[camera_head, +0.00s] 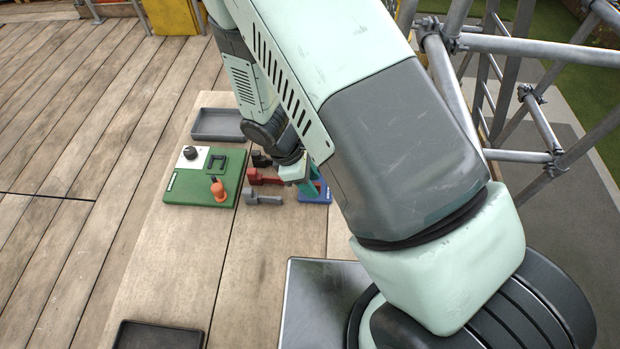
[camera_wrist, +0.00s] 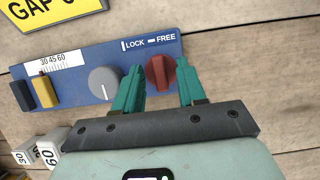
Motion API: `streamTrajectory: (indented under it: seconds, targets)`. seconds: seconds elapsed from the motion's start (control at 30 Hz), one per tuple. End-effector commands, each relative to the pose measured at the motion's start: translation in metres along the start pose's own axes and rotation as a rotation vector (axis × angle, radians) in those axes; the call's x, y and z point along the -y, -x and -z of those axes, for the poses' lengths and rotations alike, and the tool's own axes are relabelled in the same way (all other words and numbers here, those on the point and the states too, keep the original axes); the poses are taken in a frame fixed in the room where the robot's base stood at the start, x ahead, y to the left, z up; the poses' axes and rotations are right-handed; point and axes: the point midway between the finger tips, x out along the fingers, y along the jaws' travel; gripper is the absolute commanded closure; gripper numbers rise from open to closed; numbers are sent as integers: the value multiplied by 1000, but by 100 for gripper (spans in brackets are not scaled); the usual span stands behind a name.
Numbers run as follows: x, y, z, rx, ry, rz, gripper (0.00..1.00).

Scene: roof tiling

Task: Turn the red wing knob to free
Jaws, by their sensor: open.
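The red wing knob (camera_wrist: 160,72) sits on the right part of a blue panel (camera_wrist: 75,88) in the wrist view, under a white "LOCK – FREE" label (camera_wrist: 148,42). Its wing looks close to upright in the picture, tilted slightly. My gripper (camera_wrist: 160,80) is open, with one green finger on each side of the knob. The right finger is close to it; whether either finger touches it I cannot tell. In the head view my gripper (camera_head: 308,184) is at the blue panel (camera_head: 317,196), and my arm hides most of that panel and the knob.
A grey dial (camera_wrist: 104,82), a scale, and yellow and black sliders share the panel. A yellow sign (camera_wrist: 50,10) and white numbered blocks (camera_wrist: 47,152) are near. The head view shows a green board (camera_head: 190,190), a grey tray (camera_head: 217,124) and several tools left of my gripper.

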Motion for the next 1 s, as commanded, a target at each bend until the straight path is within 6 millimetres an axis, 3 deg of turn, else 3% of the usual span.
streamTrajectory:
  seconds: [0.1,0.37,0.73,1.0]
  targets:
    - [0,0,0,0,0,0,61]
    - [0,0,0,0,0,0,100]
    - [0,0,0,1,-28,12,100]
    - [-2,0,-1,0,-167,69,100]
